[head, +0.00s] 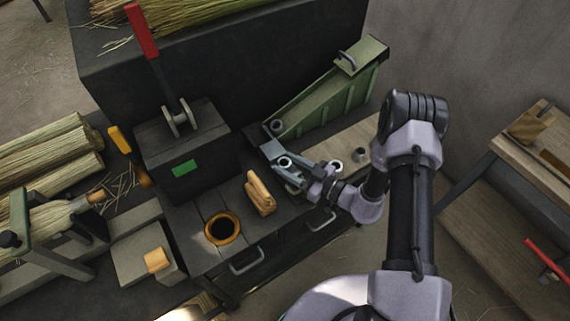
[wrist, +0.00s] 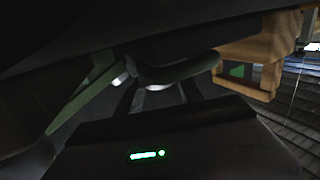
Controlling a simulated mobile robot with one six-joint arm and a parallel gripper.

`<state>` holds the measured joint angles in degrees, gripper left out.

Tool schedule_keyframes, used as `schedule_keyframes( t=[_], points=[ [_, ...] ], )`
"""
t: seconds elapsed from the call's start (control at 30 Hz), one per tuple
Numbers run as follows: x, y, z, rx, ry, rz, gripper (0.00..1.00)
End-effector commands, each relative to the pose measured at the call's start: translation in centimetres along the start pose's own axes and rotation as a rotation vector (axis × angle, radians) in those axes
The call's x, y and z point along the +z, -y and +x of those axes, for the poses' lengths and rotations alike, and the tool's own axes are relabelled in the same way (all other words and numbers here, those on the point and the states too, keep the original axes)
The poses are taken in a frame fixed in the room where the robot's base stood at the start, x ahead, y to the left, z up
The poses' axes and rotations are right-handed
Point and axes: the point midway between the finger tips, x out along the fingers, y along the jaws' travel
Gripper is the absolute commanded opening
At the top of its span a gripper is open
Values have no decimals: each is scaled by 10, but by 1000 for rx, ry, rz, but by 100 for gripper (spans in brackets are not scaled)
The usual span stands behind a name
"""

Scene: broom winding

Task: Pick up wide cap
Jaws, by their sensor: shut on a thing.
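My gripper (head: 284,170) is low over the dark bench, just right of the upright wooden piece. It is shut on a small grey ring-like thing (head: 285,162), which I take to be the wide cap. In the wrist view a dark curved rim (wrist: 178,70) shows ahead of the dark gripper body, probably the same cap. The fingertips are too dark there to make out, and the gripper hides much of the cap. Another grey ring (head: 276,126) sits at the lower end of the green chute, and a small grey cylinder (head: 360,154) stands on the wooden board.
The green chute (head: 325,100) rises behind my gripper. The wooden piece (head: 260,192) and an orange-rimmed hole (head: 222,229) are to the left. A dark box with a red-handled lever (head: 142,32) stands further left. Straw bundles (head: 50,155) lie at the far left.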

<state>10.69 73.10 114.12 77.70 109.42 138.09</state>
Motion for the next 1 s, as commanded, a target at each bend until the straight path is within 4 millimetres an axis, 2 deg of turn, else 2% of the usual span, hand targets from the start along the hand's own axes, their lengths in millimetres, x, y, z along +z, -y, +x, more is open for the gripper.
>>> schedule_keyframes(
  t=[0.17, 0.4, 0.57, 0.9, 1.0],
  points=[
    [-6, 0, 0, 0, 0, 0, 7],
    [-40, 0, -2, 0, 0, 0, 7],
    [-39, 12, -34, 5, 1, 4, 7],
    [-44, 51, -124, 6, 0, 3, 7],
    [-43, 58, -140, 5, 0, 2, 7]
  ],
)
